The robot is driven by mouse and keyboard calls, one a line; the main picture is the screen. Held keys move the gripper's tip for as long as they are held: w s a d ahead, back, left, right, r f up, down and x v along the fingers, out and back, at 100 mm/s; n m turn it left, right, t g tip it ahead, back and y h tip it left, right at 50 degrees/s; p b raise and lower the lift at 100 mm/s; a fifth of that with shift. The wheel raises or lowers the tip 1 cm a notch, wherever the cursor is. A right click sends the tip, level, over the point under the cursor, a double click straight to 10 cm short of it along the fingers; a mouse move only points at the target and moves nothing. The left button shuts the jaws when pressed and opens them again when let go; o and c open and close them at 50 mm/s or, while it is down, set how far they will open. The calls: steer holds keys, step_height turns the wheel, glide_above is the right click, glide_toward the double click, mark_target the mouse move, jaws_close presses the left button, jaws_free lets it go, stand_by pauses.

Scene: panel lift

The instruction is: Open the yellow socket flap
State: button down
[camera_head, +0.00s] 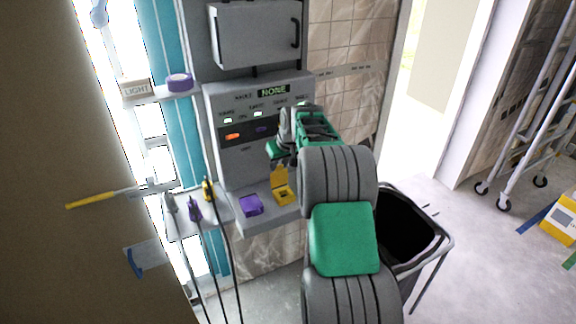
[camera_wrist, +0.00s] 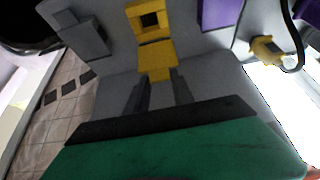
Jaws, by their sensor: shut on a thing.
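The yellow socket (camera_head: 284,195) sits on the grey ledge of the panel, right of the purple socket. Its yellow flap (camera_head: 279,176) stands raised at the back of the socket. In the wrist view the dark opening of the yellow socket (camera_wrist: 149,19) is uncovered, and the flap (camera_wrist: 157,58) extends from it toward my gripper. My gripper (camera_wrist: 159,82) is shut on the outer end of the flap. In the head view my gripper (camera_head: 276,155) is just above the flap, partly hidden by my own arm.
The purple socket (camera_head: 250,206) is beside the yellow one. A yellow plug (camera_head: 208,190) and a purple plug (camera_head: 194,209) with cables stand on the left shelf. A grey cabinet (camera_head: 255,35) hangs above the panel. A black bin (camera_head: 408,225) stands at the right.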

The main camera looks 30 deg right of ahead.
steer(key=shift+w+r, duration=0.3)
steer(key=shift+w, duration=0.35)
steer(key=shift+w+r, duration=0.1)
steer(key=c, duration=1.5)
jaws_free()
steer(key=shift+c, duration=0.2)
steer(key=o, duration=0.5)
steer(key=shift+f, duration=0.25)
steer(key=shift+c, duration=0.2)
steer(key=b+v, duration=0.2)
steer(key=v, duration=0.5)
steer(key=shift+s+r, duration=0.3)
